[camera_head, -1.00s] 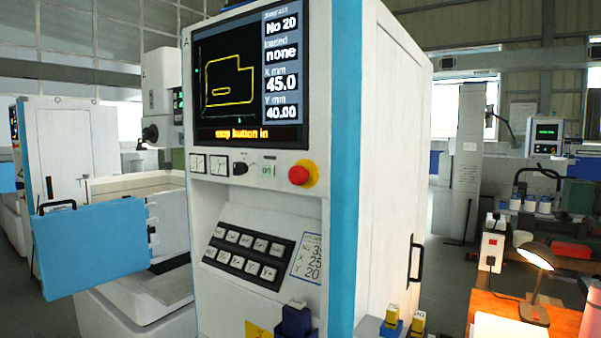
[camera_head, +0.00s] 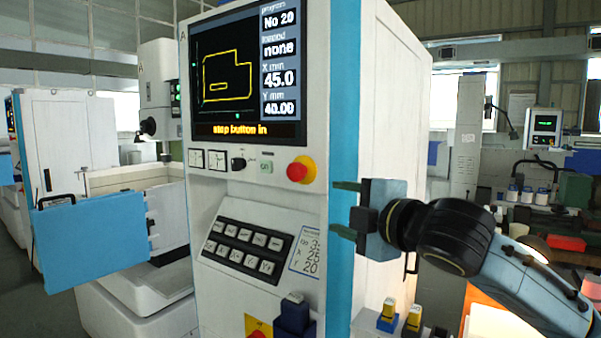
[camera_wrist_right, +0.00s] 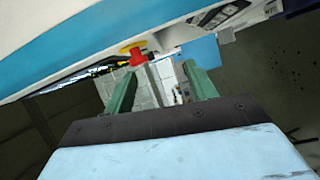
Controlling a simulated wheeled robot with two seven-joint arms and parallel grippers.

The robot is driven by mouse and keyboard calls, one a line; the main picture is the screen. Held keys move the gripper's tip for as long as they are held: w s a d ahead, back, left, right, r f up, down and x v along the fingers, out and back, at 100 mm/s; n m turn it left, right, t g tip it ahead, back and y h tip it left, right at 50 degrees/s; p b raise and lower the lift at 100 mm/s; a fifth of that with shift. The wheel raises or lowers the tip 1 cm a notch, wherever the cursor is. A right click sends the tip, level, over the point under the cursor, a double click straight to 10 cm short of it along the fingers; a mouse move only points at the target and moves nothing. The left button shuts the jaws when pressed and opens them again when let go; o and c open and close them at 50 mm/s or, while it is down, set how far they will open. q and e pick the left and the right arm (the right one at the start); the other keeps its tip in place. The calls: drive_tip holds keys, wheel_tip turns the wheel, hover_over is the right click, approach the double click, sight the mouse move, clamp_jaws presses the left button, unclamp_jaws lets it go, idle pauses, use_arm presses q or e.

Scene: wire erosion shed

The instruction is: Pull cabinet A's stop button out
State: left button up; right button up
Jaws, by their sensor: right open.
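Cabinet A (camera_head: 262,205) is a white cabinet with a blue front edge, and its screen (camera_head: 246,75) reads "stop button in". The red stop button (camera_head: 297,172) on a yellow collar sits on its panel below the screen's right corner. My right gripper (camera_head: 338,208) is open and empty, its green fingers pointing left, to the right of and a little below the button. In the right wrist view the red button (camera_wrist_right: 138,57) shows beyond the open fingers (camera_wrist_right: 160,90), nearer the left finger, with a gap between. My left gripper is not in view.
A keypad (camera_head: 247,247) and a printed card (camera_head: 305,250) are below the button. A dark blue block (camera_head: 294,316) stands at the cabinet's foot, with yellow-topped items (camera_head: 388,314) to its right. A lit lamp and bench stand behind my right arm.

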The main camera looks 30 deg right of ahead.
sight(301, 173)
wheel_tip(301, 173, up, 4)
drive_tip(key=s+a+n, duration=0.1)
drive_tip(key=s+n, duration=0.1)
drive_tip(key=shift+t, duration=0.4)
drive_tip(key=w+p, duration=0.2)
drive_tip(key=w, duration=0.4)
drive_tip(key=w+p, duration=0.2)
drive_tip(key=w, duration=0.4)
drive_tip(key=shift+w+r, duration=0.2)
drive_tip(key=shift+w, duration=0.65)
